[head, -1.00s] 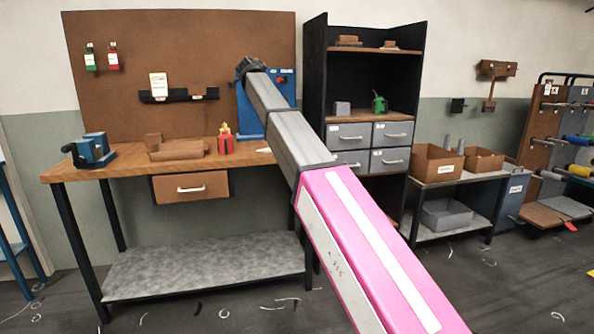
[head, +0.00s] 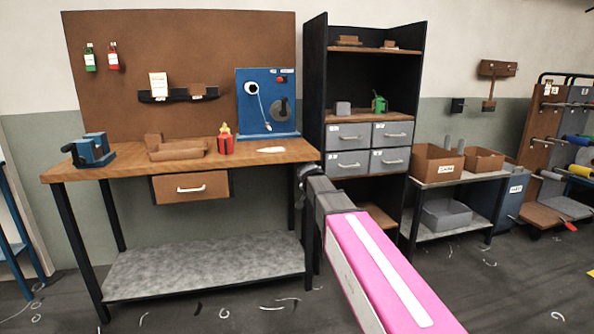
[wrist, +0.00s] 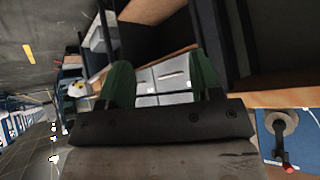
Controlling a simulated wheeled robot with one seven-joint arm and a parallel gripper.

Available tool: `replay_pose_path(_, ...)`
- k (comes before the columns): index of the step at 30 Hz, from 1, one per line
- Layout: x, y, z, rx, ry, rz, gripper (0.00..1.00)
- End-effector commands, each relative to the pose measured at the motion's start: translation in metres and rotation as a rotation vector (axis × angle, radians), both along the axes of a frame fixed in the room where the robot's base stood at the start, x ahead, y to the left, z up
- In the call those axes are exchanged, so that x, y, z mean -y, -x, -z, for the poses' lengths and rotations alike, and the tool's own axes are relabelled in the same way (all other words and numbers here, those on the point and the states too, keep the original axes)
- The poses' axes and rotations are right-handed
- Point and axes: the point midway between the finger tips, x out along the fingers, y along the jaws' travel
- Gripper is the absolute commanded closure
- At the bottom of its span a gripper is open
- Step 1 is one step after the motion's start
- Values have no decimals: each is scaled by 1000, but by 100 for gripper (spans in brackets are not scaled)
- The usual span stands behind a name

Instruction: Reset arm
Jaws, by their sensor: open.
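My gripper shows in the wrist view (wrist: 162,88) with its two green fingers spread apart and nothing between them. In the head view my arm reaches forward at the lower right, and its far end (head: 305,178) is beside the right end of the workbench (head: 88,172), below the bench top's level. The fingers themselves cannot be made out in the head view.
A blue panel with a reel and crank (head: 268,105) stands on the bench. A dark shelf unit with grey drawers (head: 348,134) stands right of the bench. Cardboard boxes (head: 437,164) sit on a side table further right. Open floor lies in front.

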Motion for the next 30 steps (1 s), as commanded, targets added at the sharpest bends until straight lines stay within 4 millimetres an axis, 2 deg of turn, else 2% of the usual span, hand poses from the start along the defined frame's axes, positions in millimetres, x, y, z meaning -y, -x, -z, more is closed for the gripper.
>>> replay_pose_path(1, 16, 27, 26, -59, 11, -17, 41)
replay_pose_path(3, 32, 54, 57, -139, 25, -53, 41)
replay_pose_path(9, 70, 140, 134, -362, 31, -169, 41)
replay_pose_path(12, 85, 186, 166, -466, 18, -236, 41)
replay_pose_path(18, 104, 267, 210, -627, -30, -367, 41)
replay_pose_path(21, 108, 292, 221, -673, -52, -415, 41)
replay_pose_path(24, 109, 306, 227, -698, -66, -444, 41)
replay_pose_path(30, 110, 310, 230, -707, -71, -456, 41)
